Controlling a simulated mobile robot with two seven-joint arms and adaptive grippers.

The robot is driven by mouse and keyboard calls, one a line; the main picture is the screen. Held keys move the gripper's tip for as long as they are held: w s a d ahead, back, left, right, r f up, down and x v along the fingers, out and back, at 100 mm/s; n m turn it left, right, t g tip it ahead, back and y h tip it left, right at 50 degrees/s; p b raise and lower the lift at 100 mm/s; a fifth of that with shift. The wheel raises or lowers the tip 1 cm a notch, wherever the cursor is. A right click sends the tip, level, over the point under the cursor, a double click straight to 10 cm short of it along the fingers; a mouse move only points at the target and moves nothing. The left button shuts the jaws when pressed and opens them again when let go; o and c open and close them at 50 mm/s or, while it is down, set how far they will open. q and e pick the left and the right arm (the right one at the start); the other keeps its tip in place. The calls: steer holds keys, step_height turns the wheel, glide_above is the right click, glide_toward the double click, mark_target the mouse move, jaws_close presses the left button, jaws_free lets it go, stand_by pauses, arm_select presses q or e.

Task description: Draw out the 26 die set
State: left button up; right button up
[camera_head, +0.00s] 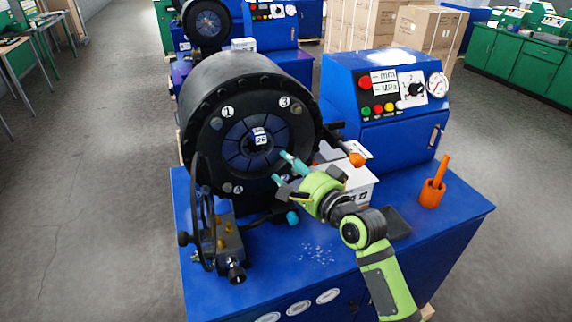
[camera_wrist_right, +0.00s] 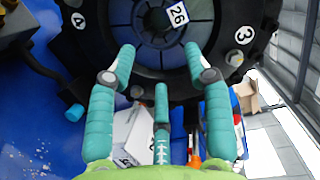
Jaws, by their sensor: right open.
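The 26 die set (camera_head: 247,146) sits in the middle of the black round crimper head (camera_head: 205,118), with a white 26 tag on its face. My right gripper (camera_head: 279,167) is in front of the head, just below and right of the tag. Its teal fingers are spread, with nothing between them in the wrist view (camera_wrist_right: 160,50). The fingers appear apart from the die set. My left gripper is out of view.
The blue control box (camera_head: 400,140) with buttons and gauge stands right of the head. An orange cup (camera_head: 432,197) with a handle sticking out is on the blue bench (camera_head: 310,258). A fixture with brass fittings (camera_head: 218,240) is at the front left. White boxes (camera_head: 361,184) lie behind my gripper.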

mark_target(263, 139)
steer(key=shift+m, duration=0.4)
steer(key=w+a+b, duration=0.1)
steer(key=w, duration=0.1)
steer(key=w+a+r+b, duration=0.1)
steer(key=w+a+b, duration=0.1)
steer(key=w, duration=0.1)
steer(key=w+a+r+b, duration=0.1)
steer(key=w+a, duration=0.1)
steer(key=w, duration=0.1)
steer(key=shift+a+r+b, duration=0.1)
steer(key=shift+r+b, duration=0.05)
steer(key=shift+b, duration=0.25)
steer(key=shift+b+x, duration=0.35)
steer(key=shift+x, duration=0.7)
steer(key=shift+r, duration=0.1)
